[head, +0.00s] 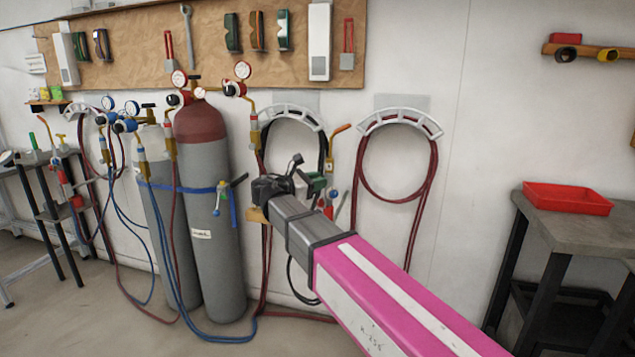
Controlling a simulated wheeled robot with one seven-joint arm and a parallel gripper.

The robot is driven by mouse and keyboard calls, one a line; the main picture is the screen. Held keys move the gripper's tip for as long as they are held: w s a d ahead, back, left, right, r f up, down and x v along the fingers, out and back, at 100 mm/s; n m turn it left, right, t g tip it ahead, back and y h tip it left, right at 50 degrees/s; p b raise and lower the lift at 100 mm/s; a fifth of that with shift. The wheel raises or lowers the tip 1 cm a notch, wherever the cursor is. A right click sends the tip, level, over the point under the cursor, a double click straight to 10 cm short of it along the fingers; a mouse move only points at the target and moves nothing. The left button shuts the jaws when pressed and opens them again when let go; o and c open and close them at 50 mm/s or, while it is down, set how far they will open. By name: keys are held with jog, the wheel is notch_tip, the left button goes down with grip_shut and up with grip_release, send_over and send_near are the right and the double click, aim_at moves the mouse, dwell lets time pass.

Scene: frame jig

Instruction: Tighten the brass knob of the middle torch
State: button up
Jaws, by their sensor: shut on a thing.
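A torch (329,165) with an orange-brass bent tip hangs on the wall between two hose hangers, behind the end of my arm. Small red and blue knobs (333,197) show at its lower end. My gripper (306,178) is at this torch, just left of its body, with a green part beside the fingers. It appears shut on the torch's brass knob, which the fingers and wrist hide. The exact grip and how far the knob is turned cannot be seen. Another torch (66,185) with red and blue parts is at the far left.
A red-topped grey cylinder (210,230) and a paler one (165,220) stand left of my arm, strapped in blue, with hoses on the floor. Coiled hoses hang on the right hanger (400,120). A bench with a red tray (567,198) stands at right.

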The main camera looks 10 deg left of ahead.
dwell(0.3)
jog(key=o, duration=0.9)
jog(key=shift+a, duration=0.1)
jog(key=v, duration=1)
jog(key=shift+s+a, duration=0.15)
jog(key=shift+s, duration=0.1)
